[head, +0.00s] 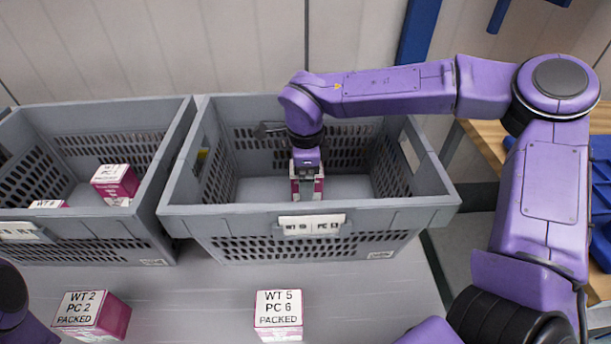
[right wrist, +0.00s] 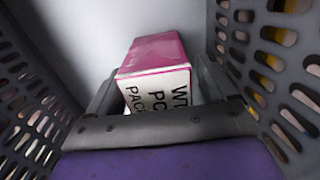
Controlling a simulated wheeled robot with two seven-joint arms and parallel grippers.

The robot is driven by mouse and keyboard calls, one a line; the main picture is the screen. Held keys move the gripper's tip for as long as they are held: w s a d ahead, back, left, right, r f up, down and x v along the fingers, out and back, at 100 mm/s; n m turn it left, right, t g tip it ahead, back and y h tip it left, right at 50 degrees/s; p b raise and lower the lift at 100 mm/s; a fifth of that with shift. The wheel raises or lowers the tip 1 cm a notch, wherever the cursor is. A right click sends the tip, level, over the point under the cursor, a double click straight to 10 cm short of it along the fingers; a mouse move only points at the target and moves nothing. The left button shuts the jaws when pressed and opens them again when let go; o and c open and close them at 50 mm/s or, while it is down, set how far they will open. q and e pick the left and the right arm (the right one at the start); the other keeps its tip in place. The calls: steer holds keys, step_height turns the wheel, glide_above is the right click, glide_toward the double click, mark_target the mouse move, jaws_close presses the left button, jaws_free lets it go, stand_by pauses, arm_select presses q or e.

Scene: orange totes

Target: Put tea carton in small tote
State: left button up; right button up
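My right gripper (head: 306,182) reaches down into the right grey tote (head: 400,212). A pink tea carton with a white label (right wrist: 157,58) sits between its two fingers (right wrist: 160,92) in the right wrist view, and they look closed against its sides. In the head view this carton (head: 319,187) is low inside the tote, partly hidden by the gripper; I cannot tell whether it touches the floor. Two similar cartons (head: 92,315) (head: 279,315) stand on the grey surface in front of the totes. My left gripper is out of view.
A second grey tote (head: 110,226) stands close on the left, with a pink carton (head: 115,184) and part of another (head: 48,204) inside. A wooden surface (head: 480,140) is at the right, behind my right arm. The right tote's floor is mostly bare.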

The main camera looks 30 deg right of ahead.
step_height(320, 180, up, 12)
steer(key=shift+r, duration=0.2)
stand_by(0.4)
